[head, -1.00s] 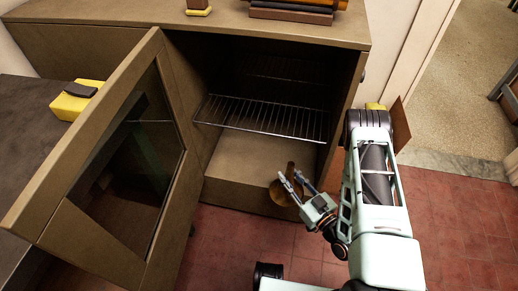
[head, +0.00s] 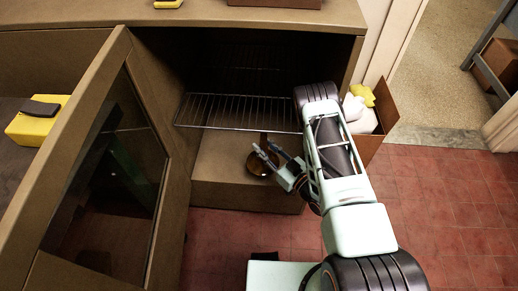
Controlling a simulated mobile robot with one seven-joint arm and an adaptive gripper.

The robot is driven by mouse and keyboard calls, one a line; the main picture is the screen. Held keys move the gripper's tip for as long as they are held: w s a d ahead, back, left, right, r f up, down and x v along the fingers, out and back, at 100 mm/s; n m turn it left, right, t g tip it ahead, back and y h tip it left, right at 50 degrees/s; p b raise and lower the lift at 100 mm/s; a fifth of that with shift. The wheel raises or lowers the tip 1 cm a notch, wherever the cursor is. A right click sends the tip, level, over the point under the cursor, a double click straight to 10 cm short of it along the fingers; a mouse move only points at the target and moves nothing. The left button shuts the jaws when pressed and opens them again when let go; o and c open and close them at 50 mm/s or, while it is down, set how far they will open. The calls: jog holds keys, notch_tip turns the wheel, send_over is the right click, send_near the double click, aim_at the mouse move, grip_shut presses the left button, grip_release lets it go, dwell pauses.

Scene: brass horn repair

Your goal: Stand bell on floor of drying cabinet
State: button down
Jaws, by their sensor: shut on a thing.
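The drying cabinet (head: 247,197) stands open, with its glazed door (head: 105,170) swung out to the left. A wire shelf (head: 235,110) spans its inside, above a bare brown floor (head: 218,160). My gripper (head: 268,152) is shut on the brass bell (head: 258,166), at the front of the cabinet opening and below the shelf. The bell's round, dark gold mouth shows, and a narrower part rises behind the fingers. The fingers hide part of it. I cannot tell whether the bell touches the cabinet floor.
A yellow block with a dark pad (head: 38,122) lies on the grey surface at left. A brown box (head: 382,118) with white and yellow items stands right of the cabinet, beside my arm. The cabinet floor left of the bell is clear.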

jog(key=w+a+f+b, duration=0.1)
jog(key=w+f+b, duration=0.3)
jog(key=w+f, duration=0.3)
jog(key=shift+w+a+f, duration=0.25)
jog(key=shift+w+f, duration=0.05)
jog(key=shift+f, duration=1.25)
jog(key=shift+f+b, duration=0.2)
jog(key=shift+b, duration=0.15)
jog(key=c, duration=1.6)
grip_release()
jog(key=shift+r, duration=0.1)
